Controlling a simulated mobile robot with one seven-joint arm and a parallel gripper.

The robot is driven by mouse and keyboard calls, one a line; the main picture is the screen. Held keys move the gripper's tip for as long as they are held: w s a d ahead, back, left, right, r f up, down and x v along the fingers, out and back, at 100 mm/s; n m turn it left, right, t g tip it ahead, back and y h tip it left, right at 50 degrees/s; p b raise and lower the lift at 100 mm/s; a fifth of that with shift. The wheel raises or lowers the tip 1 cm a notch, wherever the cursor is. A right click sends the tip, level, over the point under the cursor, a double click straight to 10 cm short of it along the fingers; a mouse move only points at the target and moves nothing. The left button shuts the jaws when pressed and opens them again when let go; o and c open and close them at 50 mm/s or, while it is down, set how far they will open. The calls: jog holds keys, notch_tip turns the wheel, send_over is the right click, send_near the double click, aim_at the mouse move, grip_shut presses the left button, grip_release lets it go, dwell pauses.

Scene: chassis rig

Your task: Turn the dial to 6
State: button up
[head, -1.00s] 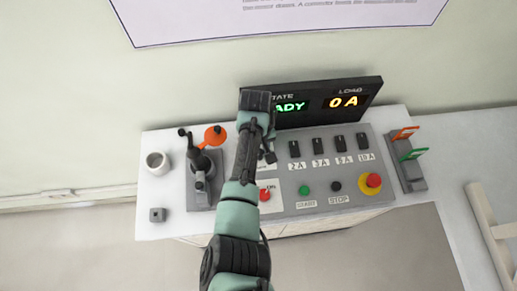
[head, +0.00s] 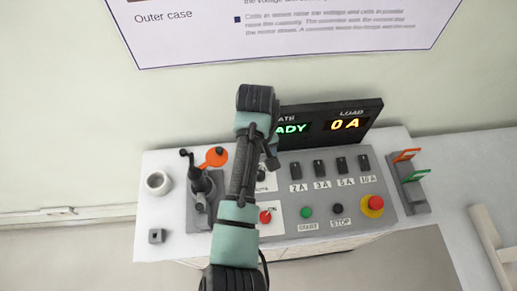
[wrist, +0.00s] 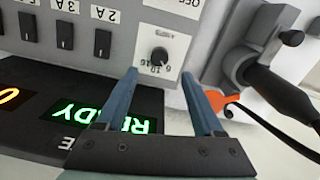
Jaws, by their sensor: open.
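My gripper (wrist: 158,75) is open and empty. Its two blue fingers point toward the dial, with the knob showing just past and between the fingertips. I cannot tell the gap in depth, and no contact shows. The knob's exact setting is too small to read.
The display (head: 330,122) behind the panel shows a green "...ADY" and "0 A". Several black switches (wrist: 103,43) stand beside the dial. A grey unit with a black lever (head: 200,180) and an orange part (head: 215,157) is on the other side. A red emergency button (head: 376,202) is at right.

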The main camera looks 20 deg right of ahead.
jog(key=shift+r, duration=2.6)
